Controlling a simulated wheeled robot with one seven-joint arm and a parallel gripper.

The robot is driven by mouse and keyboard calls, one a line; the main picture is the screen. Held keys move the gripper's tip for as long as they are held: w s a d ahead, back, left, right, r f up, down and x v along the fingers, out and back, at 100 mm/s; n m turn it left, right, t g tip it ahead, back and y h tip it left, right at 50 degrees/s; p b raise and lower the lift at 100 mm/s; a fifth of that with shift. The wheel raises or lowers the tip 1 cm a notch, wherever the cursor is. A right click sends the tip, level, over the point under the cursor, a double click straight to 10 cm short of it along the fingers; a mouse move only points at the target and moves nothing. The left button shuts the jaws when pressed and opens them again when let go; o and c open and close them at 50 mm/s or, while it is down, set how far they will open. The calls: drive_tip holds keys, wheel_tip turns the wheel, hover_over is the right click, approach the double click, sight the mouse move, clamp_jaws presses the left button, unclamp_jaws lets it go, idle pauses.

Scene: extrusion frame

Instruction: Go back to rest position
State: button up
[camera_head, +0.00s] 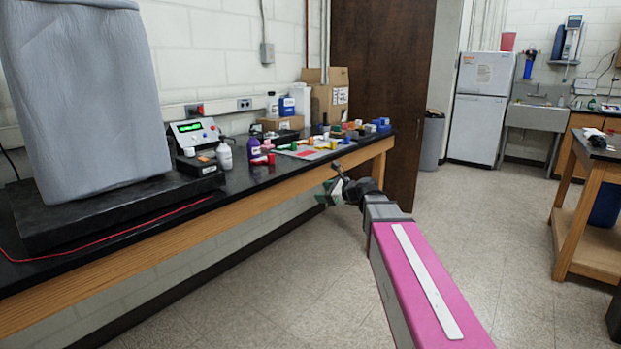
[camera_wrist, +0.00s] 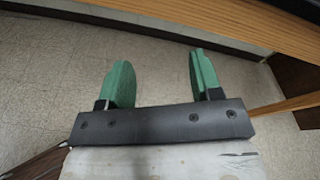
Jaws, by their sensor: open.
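My gripper (camera_wrist: 160,80) shows in the wrist view with its two green fingers spread apart. Nothing is between them; only pale floor and the wall base show beyond. In the head view my gripper (camera_head: 330,190) is small and partly hidden by my wrist. It is at the end of my pink arm, near the front edge of the black-topped bench (camera_head: 240,184). I cannot tell from the head view how far it is from the bench edge.
On the bench stand a large grey covered block (camera_head: 80,95), a control box with green display (camera_head: 195,130), bottles and several small coloured items. A cardboard box (camera_head: 328,95) is at the far end. A wooden table (camera_head: 590,190) stands right. The floor between is clear.

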drive_tip(key=s+d+f+n+g+h, duration=0.3)
drive_tip(key=s+f+n, duration=0.4)
drive_tip(key=f, duration=0.3)
drive_tip(key=s+d+f+n+g+h, duration=0.3)
drive_tip(key=s+d+f+n+h, duration=0.2)
drive_tip(key=s+f, duration=0.3)
drive_tip(key=s+d+f+n+g+h, duration=0.2)
drive_tip(key=s+d+f+n+h, duration=0.2)
drive_tip(key=s+f+n, duration=0.4)
wheel_tip(320, 180, down, 5)
drive_tip(key=shift+s+d+r+n+g, duration=0.1)
drive_tip(key=shift+s+d+n+g, duration=0.25)
drive_tip(key=shift+d, duration=0.55)
